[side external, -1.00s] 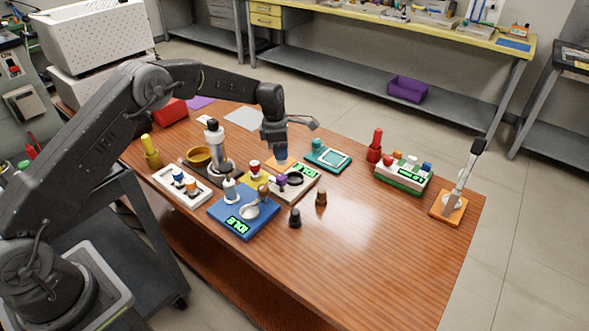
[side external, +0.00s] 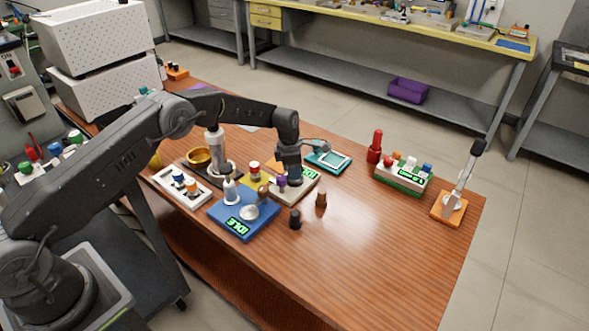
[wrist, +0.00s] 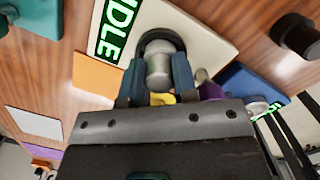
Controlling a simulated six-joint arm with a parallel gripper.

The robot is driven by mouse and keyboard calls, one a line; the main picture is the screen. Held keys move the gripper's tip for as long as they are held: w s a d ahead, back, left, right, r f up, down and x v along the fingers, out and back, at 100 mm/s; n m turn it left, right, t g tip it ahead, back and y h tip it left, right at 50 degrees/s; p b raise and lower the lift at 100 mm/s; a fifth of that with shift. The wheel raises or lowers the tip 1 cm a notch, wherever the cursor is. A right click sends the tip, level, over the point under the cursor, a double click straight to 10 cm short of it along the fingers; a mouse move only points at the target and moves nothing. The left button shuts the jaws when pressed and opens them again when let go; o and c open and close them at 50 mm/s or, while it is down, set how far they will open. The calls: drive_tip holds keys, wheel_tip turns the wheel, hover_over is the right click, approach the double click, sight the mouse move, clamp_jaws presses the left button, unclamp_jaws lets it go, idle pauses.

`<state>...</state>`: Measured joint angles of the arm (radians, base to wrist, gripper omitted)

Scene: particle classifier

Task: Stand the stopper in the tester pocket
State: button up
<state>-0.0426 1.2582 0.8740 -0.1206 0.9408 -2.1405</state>
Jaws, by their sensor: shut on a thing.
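My gripper (side external: 291,172) points down over the cream tester (side external: 296,193) in the side view. In the wrist view, the two blue-grey fingers of my gripper (wrist: 158,75) are shut on a grey cylindrical piece, the stopper (wrist: 159,66). The far end of the stopper is at the black ring of the tester pocket (wrist: 160,36). I cannot tell whether it rests on the pocket floor. The cream tester also shows in the wrist view (wrist: 205,28), with a green IDLE display (wrist: 117,27). In the side view my gripper hides the stopper and much of the pocket.
A purple knob (side external: 281,182) stands close to my gripper. A blue device (side external: 232,218) lies in front and left. A black stopper-like piece (side external: 295,219) and a brown one (side external: 321,199) stand on the table nearby. A teal-framed tray (side external: 329,163) lies behind. The table's right front is clear.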

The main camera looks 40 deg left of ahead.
drive_tip(key=o, duration=0.9)
drive_tip(key=r, duration=0.8)
drive_tip(key=s+a+r, duration=0.1)
drive_tip(key=r, duration=0.3)
drive_tip(key=shift+a+r, duration=0.1)
drive_tip(key=shift+r, duration=0.05)
drive_tip(key=s+d+r+m+t, duration=0.25)
drive_tip(key=s+r+m, duration=1.05)
drive_tip(key=s+r, duration=0.65)
drive_tip(key=s+m, duration=0.4)
drive_tip(key=s, duration=0.3)
drive_tip(key=s+m+t, duration=0.1)
drive_tip(key=s+m, duration=0.3)
drive_tip(key=s, duration=0.3)
drive_tip(key=s+m+t+y, duration=0.1)
drive_tip(key=s+m, duration=0.3)
drive_tip(key=s, duration=0.3)
drive_tip(key=shift+a+f+m, duration=0.15)
drive_tip(key=shift+f+m, duration=0.1)
drive_tip(key=shift+m, duration=0.15)
